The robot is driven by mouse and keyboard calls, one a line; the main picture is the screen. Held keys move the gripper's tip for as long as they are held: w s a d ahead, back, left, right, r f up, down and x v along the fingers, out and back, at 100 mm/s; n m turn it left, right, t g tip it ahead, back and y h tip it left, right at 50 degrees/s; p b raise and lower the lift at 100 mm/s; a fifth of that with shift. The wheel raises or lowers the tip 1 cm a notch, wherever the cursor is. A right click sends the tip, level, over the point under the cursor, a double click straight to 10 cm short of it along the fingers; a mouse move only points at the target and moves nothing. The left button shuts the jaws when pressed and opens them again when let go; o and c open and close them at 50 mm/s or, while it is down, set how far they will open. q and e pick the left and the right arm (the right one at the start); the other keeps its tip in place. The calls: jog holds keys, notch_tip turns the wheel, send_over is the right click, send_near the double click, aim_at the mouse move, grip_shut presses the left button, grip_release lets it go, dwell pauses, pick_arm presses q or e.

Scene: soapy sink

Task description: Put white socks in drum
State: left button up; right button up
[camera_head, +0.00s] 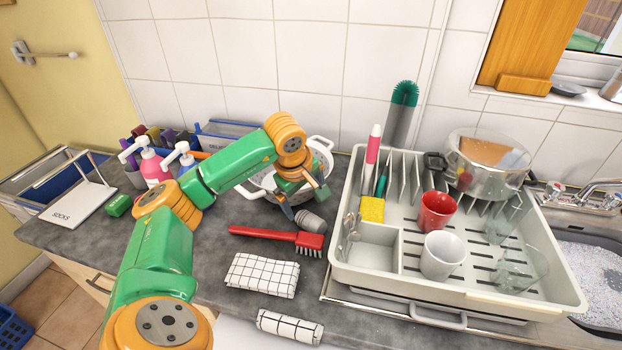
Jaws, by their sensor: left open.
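I cannot make out white socks or a drum for certain. A white panel lettered "SOCKS" (77,203) lies tilted at the left end of the counter, beside a bin with a blue inside. My left gripper (305,202) is open, pointing down over the counter in front of a white round basin (262,187). Its fingers are close to a small grey ribbed cylinder (311,221); I cannot tell whether they touch it. My forearm and gripper hide part of the basin. My right gripper is not in view.
A red brush (277,236), a folded checked cloth (262,275) and a rolled checked cloth (290,327) lie in front of the gripper. A dish rack (455,285) with cups fills the right. Pump bottles (152,163) stand at left.

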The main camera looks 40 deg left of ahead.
aim_at(309, 219)
pick_arm(q)
jog(key=x, duration=0.4)
jog(key=s+p+x, duration=0.1)
jog(key=x, duration=0.1)
jog(key=shift+d+f, duration=0.1)
jog(key=shift+f, duration=0.25)
jog(key=x, duration=0.3)
jog(key=shift+w+f, duration=0.15)
jog(key=shift+w, duration=0.1)
jog(key=c, duration=0.6)
grip_shut()
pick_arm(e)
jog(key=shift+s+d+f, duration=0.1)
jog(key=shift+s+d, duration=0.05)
